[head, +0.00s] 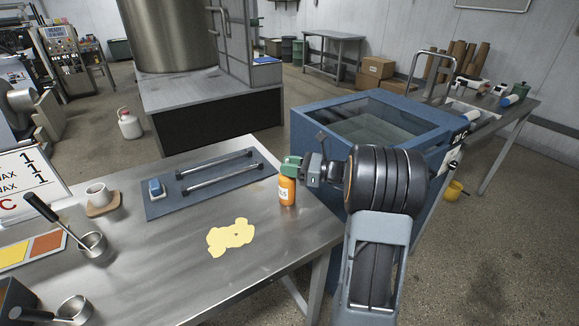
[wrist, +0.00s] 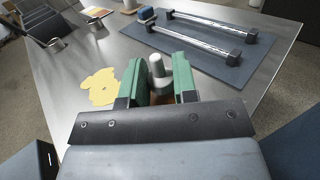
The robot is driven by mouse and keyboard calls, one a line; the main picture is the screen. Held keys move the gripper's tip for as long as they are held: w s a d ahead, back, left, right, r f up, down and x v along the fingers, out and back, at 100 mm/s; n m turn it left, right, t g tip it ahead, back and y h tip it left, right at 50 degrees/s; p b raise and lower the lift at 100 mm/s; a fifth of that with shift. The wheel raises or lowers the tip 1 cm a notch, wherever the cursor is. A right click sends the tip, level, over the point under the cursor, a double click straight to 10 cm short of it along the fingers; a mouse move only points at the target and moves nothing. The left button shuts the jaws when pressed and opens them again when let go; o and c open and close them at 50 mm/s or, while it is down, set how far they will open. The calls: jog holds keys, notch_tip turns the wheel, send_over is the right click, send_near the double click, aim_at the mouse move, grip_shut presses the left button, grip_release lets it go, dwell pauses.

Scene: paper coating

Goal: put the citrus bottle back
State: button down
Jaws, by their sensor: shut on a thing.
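The citrus bottle (head: 286,190) is orange with a pale label and stands upright at the right end of the steel table (head: 160,285). My gripper (head: 291,165) is at its top, with green fingers shut on it. In the wrist view, the bottle's grey-white cap (wrist: 157,72) shows between the green fingers of my gripper (wrist: 159,85), and most of its body is hidden. I cannot tell whether its base touches the table.
A yellow spill (head: 231,236) lies left of the bottle. Behind it is a blue-grey mat (head: 215,192) with two metal rods and a blue block. A mug (head: 97,194) and metal cups stand at left. A blue tank (head: 320,118) stands beyond the table's right edge.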

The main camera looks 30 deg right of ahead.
jog(key=c, duration=0.9)
grip_release()
